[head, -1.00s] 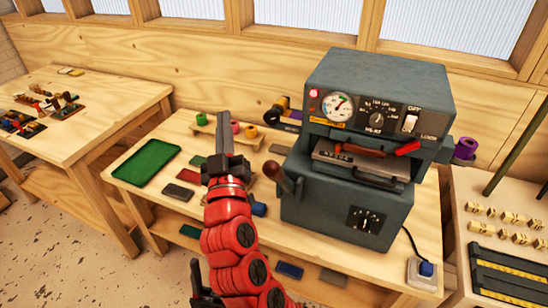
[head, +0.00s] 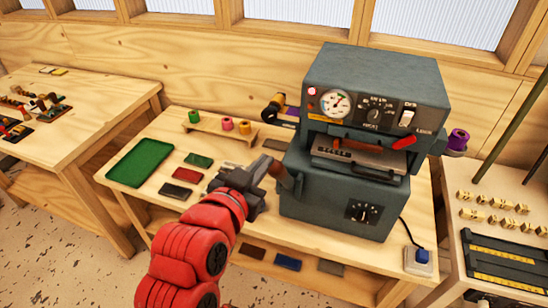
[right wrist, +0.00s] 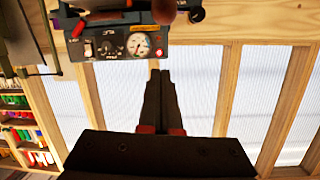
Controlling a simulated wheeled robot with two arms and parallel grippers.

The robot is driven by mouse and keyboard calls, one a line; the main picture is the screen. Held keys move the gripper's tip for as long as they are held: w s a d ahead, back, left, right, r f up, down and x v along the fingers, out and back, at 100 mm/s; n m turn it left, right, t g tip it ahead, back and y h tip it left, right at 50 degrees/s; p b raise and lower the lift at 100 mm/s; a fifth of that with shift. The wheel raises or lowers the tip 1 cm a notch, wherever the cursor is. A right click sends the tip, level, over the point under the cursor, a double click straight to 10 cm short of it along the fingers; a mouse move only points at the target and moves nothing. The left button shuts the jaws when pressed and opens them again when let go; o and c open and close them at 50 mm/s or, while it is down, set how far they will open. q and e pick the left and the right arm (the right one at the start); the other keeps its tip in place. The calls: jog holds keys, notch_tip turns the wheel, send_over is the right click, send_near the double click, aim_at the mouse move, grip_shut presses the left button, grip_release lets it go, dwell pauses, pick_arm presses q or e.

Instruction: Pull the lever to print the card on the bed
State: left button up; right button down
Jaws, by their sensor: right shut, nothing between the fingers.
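The grey foil press (head: 370,120) stands on the wooden bench. Its lever (head: 281,178), with a brown rounded handle, sticks out at the left front side. My right gripper (head: 262,172) is shut and empty, its fingertips close beside the lever handle; I cannot tell whether they touch. In the right wrist view the shut fingers (right wrist: 160,85) point toward the press (right wrist: 115,42), and a brown rounded knob (right wrist: 163,10) shows beyond them. A metal type holder with letters (head: 345,157) sits in the press opening. A card on the bed cannot be made out. My left gripper is out of view.
A green tray (head: 140,162), several coloured card stacks and a small rack with foil rolls (head: 227,123) lie left of the press. A blue-buttoned box (head: 421,258) is at the right front. A side table with brass type (head: 490,215) stands at right.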

jog(key=w, duration=0.1)
jog(key=p, duration=0.4)
send_over(275, 166)
jog(key=w+d, duration=0.1)
jog(key=w, duration=0.1)
jog(key=shift+s+d+f, duration=0.15)
jog(key=shift+f, duration=0.75)
jog(key=f, duration=0.1)
jog(key=s+a+f+p, duration=0.1)
jog(key=shift+f, duration=0.35)
jog(key=shift+s+a+f, duration=0.15)
jog(key=shift+s+f, duration=0.2)
jog(key=shift+f, duration=0.15)
jog(key=shift+w, duration=0.1)
